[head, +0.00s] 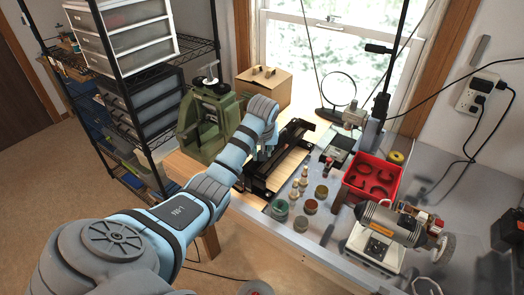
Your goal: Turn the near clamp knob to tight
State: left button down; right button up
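My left arm reaches in from the lower left to the bench. My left gripper (266,146) is at the near-left part of a black clamping frame (254,184) with pale wooden boards (290,165) in it. The gripper is small and partly hidden behind my wrist, so I cannot tell whether its fingers are open or shut, or touch anything. I cannot make out the near clamp knob; my wrist and forearm cover part of that area. My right gripper is not in view.
A green machine (207,120) stands left of my wrist, near a cardboard box (264,88). Several small jars (301,223) stand right of the frame. A red tray (352,192) and a bench grinder (387,228) are farther right. A wire shelf (186,47) stands at left.

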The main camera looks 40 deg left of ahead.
pick_arm(q)
jog(key=m, duration=0.2)
jog(key=m+t+h, duration=0.1)
jog(key=m, duration=0.1)
jog(key=shift+s+a, duration=0.1)
jog(key=shift+a, duration=0.1)
jog(key=shift+a+m+h, duration=0.1)
jog(key=shift+m+h, duration=0.8)
jog(key=shift+m, duration=1)
jog(key=c, duration=1.3)
grip_release()
jog(key=v, duration=1.2)
jog(key=shift+s+f, duration=0.1)
jog(key=shift+f, duration=0.05)
